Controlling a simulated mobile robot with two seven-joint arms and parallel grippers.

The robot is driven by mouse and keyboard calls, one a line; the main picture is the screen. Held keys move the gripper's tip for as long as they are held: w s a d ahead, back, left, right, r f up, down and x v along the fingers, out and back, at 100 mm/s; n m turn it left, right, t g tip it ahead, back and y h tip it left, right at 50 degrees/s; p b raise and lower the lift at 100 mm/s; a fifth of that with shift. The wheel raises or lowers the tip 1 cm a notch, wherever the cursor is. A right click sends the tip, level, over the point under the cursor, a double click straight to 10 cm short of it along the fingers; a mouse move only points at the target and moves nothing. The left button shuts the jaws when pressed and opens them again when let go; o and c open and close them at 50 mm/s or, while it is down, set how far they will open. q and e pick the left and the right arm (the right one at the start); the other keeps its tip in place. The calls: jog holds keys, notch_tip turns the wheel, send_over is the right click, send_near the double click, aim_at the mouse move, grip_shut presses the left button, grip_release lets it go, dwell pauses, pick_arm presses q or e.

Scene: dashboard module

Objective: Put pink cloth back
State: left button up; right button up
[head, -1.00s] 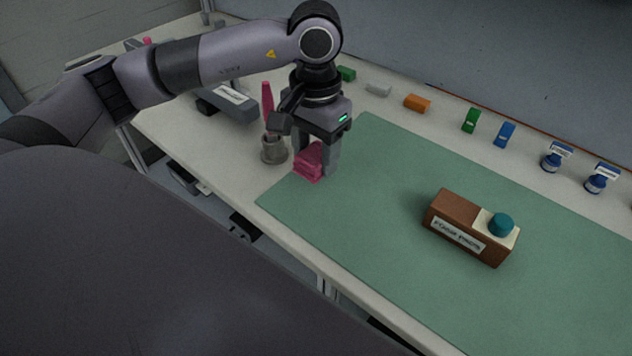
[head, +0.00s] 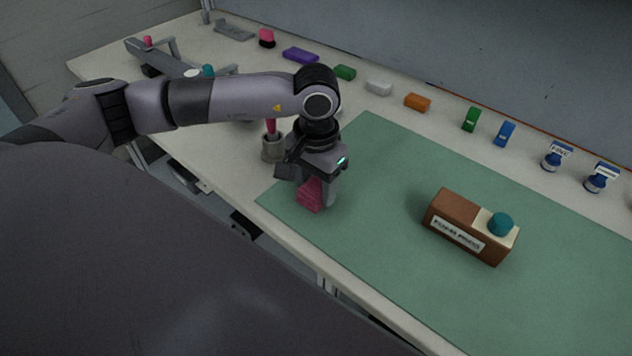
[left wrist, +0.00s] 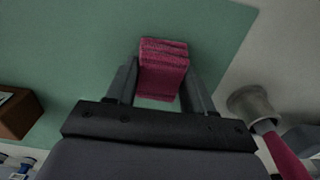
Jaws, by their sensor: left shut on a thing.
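The pink cloth (head: 310,194) is a small folded block between the fingers of my left gripper (head: 318,196), at the left corner of the green mat (head: 375,160). In the left wrist view the cloth (left wrist: 163,68) sits between both fingertips, with the mat (left wrist: 80,45) behind it. My left gripper is shut on the cloth. Whether the cloth touches the mat is hard to tell. My right gripper is not in view.
A grey cup (head: 272,149) with a pink-handled tool stands just left of my gripper. A brown box (head: 466,228) with a teal knob sits on the mat. Several coloured blocks and two blue stamps line the back. The mat between cloth and box is clear.

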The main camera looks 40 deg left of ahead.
aim_at(316, 187)
pick_arm(q)
jog(key=o, duration=0.9)
jog(key=shift+o, duration=0.2)
jog(key=shift+r+p, duration=0.2)
jog(key=shift+p, duration=0.15)
notch_tip(316, 187, up, 12)
jog(key=b, duration=0.1)
jog(key=shift+f, duration=0.15)
